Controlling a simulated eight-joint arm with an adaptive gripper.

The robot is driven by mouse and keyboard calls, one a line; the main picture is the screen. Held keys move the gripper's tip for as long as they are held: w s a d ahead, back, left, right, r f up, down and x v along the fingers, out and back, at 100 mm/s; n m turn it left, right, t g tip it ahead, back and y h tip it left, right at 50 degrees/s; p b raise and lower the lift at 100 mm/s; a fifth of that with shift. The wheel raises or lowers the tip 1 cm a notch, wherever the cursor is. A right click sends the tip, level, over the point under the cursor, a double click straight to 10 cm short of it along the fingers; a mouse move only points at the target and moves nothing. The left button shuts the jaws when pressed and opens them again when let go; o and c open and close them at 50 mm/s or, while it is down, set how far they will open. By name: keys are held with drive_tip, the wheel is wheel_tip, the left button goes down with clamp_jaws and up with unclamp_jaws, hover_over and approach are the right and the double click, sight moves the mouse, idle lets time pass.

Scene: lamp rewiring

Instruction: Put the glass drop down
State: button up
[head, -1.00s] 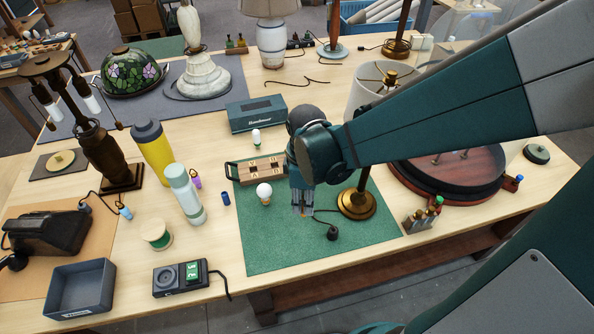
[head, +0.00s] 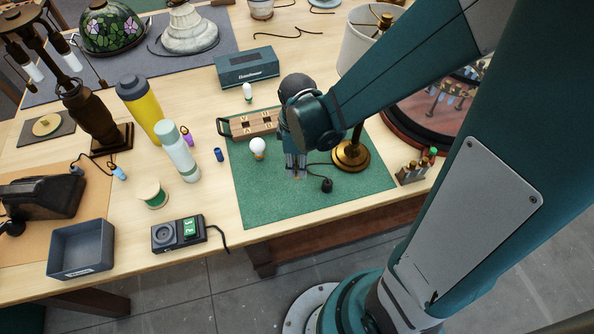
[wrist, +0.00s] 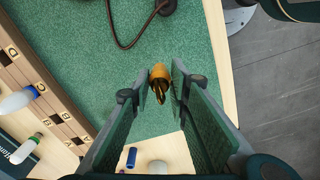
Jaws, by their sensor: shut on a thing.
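My gripper (head: 297,176) points down over the green mat (head: 272,203), in front of the lamp with a brass base. In the wrist view, my gripper (wrist: 160,84) is shut on a small amber-gold piece, which I take to be the glass drop (wrist: 159,74). The piece sits between the fingertips, with darker prongs or streaks on its near side. The mat also shows beneath it in the wrist view (wrist: 185,35). In the head view the piece is too small to make out clearly. I cannot tell whether it touches the mat.
A wooden block with lettered places (head: 250,123) and a white bulb (head: 257,148) are left of my gripper. A black plug (head: 326,185) on a cord lies close to its right, near the brass lamp base (head: 351,156). The mat's front left is clear.

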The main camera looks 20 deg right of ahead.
drive_tip(key=shift+f, duration=0.1)
drive_tip(key=shift+f+b, duration=0.3)
drive_tip(key=shift+f, duration=1.7)
drive_tip(key=shift+f, duration=0.15)
drive_tip(key=o, duration=0.9)
drive_tip(key=shift+c, duration=0.2)
drive_tip(key=shift+r+p, duration=0.8)
drive_tip(key=shift+r, duration=5.35)
